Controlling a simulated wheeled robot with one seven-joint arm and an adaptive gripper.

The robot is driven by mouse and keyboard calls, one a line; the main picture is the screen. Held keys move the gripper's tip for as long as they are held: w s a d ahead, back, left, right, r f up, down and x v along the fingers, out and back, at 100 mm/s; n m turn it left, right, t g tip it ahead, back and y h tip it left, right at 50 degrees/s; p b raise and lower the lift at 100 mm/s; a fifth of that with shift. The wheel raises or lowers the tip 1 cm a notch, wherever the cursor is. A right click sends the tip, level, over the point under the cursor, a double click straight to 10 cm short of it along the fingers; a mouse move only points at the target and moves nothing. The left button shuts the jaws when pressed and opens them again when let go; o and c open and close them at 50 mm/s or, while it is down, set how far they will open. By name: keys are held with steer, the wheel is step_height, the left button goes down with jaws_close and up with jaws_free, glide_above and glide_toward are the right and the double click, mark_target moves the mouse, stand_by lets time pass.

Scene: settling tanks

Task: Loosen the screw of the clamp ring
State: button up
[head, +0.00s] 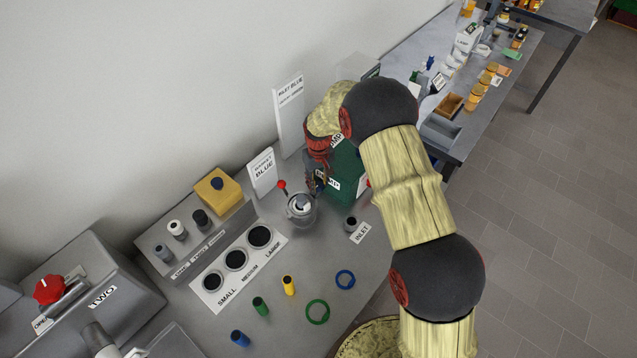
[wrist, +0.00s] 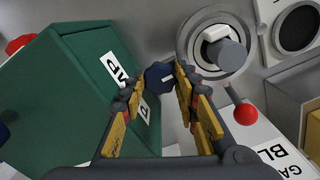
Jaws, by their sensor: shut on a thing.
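My gripper (wrist: 158,82) is shut on a dark blue faceted knob (wrist: 158,72) with a small white mark, the likely screw head of the clamp ring. The knob is beside the green pump box (wrist: 75,100). Right of it in the wrist view is a round metal fitting (wrist: 198,42) with a grey knob inside; a red ball lever (wrist: 245,114) is near it. In the head view my gripper (head: 317,183) is between the green pump box (head: 343,172) and the metal fitting (head: 300,212). The ring's band cannot be made out.
A "GASKET BLUE" sign (head: 262,172) and a tall "INLET BLUE" sign (head: 290,115) stand behind. A yellow block (head: 217,192) and a white board with three round holes (head: 208,283) are left.

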steer(key=o, duration=1.2)
steer(key=shift+c, duration=0.2)
